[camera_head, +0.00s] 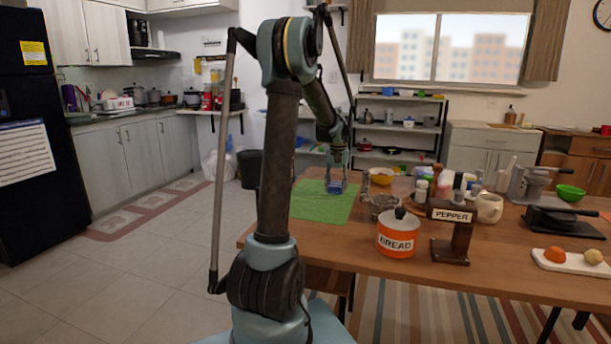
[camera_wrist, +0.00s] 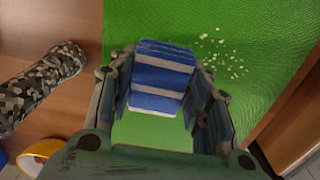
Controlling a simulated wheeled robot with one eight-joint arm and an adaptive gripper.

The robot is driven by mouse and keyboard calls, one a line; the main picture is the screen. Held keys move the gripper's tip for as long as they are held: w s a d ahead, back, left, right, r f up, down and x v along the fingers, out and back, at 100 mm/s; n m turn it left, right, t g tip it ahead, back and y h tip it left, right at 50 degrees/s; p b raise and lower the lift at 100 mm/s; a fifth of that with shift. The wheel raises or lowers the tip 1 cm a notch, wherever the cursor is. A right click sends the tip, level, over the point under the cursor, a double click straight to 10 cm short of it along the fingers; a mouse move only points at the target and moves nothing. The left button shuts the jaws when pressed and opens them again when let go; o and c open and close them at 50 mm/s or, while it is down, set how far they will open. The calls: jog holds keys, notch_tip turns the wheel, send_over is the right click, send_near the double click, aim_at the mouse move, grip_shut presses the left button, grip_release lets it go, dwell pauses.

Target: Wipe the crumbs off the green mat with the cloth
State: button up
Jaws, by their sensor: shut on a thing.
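The green mat (camera_head: 310,203) lies at the left end of the wooden table; it also fills most of the wrist view (camera_wrist: 270,40). My gripper (camera_head: 337,180) is over the mat's right part, pointing down. In the wrist view, my gripper (camera_wrist: 165,100) is shut on the blue and white striped cloth (camera_wrist: 163,78), which is folded into a block. The cloth also shows in the head view (camera_head: 336,188). I cannot tell whether it touches the mat. Pale crumbs (camera_wrist: 228,52) lie scattered on the mat just beyond the cloth, to its upper right in the wrist view.
A yellow bowl (camera_head: 382,177) and a dark patterned object (camera_wrist: 42,85) stand beside the mat. The orange BREAD jar (camera_head: 398,236), the PEPPER stand (camera_head: 452,230) and several bottles crowd the table to the right. The table's edge (camera_wrist: 285,120) runs close to the mat.

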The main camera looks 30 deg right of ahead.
aim_at(335, 184)
jog(key=shift+a+r, duration=0.1)
jog(key=shift+r, duration=2.45)
jog(key=shift+w+a, duration=0.1)
